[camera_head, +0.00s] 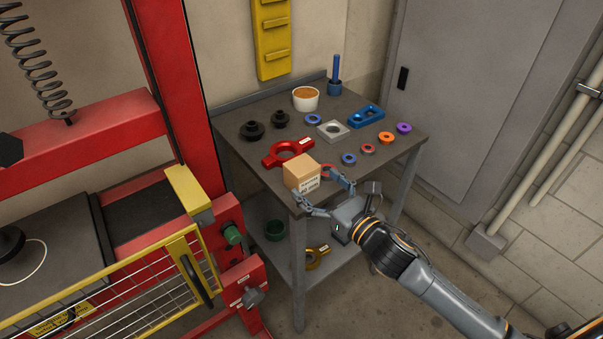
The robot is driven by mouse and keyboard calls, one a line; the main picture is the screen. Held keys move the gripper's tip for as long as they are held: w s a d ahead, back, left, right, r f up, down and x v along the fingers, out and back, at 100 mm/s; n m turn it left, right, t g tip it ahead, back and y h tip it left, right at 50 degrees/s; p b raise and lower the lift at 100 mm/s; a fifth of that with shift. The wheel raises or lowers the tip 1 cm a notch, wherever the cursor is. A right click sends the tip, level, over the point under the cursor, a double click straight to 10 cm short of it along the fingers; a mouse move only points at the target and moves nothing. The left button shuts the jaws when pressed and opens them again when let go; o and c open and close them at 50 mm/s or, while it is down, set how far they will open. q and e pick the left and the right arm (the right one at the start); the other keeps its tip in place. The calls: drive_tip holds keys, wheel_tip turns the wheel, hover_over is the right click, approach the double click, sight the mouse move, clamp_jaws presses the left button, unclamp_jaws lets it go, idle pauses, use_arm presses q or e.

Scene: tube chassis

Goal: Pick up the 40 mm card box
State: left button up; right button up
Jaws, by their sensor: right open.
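The card box (301,173) is a small tan carton with a white printed label on its front right face. It sits upright at the near corner of the dark-topped table (253,153). My right gripper (321,190) reaches in from the lower right with its fingers spread apart. One finger is in front of the box's lower edge and the other is to its right. I cannot tell whether either finger touches the box. My left gripper is not in view.
Several coloured rings, black knobs and a white bowl (305,103) stand farther back. A red press frame (172,75) rises at left.

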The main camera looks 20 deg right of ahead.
sight(302, 169)
drive_tip(key=p+x, duration=0.1)
drive_tip(key=x, duration=0.5)
drive_tip(key=shift+r, duration=0.15)
drive_tip(key=shift+s+d, duration=0.1)
drive_tip(key=c, duration=1.3)
drive_tip(key=shift+c, duration=1)
drive_tip(key=shift+r, duration=0.15)
